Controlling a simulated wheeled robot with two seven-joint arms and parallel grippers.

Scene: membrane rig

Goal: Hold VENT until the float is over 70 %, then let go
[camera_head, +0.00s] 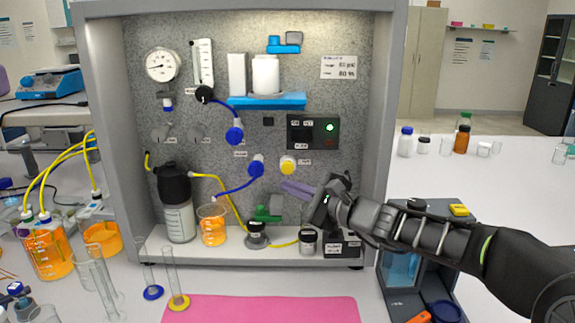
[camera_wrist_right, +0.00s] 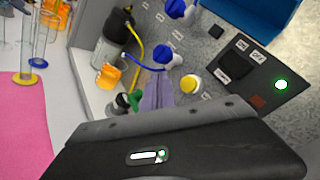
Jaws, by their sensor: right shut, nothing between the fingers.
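A round yellow button (camera_head: 287,165) sits on the grey speckled panel with a small label beside it, too blurred to read. It also shows in the wrist view (camera_wrist_right: 190,83). My right gripper (camera_head: 286,185) is shut and empty, its lilac fingers pointing at the panel just below the button. In the wrist view the fingertips (camera_wrist_right: 158,79) are left of the button and do not cover it; I cannot tell how far they are from the panel. A clear vertical gauge tube (camera_head: 203,62) stands at the panel's upper left; its float level is too small to read. My left gripper is out of view.
A black switch box (camera_head: 313,131) with a lit green lamp is above right of the button. Blue valves (camera_head: 256,165) with tubing are to its left, a green valve (camera_head: 268,209) below. A dark bottle (camera_head: 175,200) and an orange beaker (camera_head: 212,224) stand on the rig's ledge.

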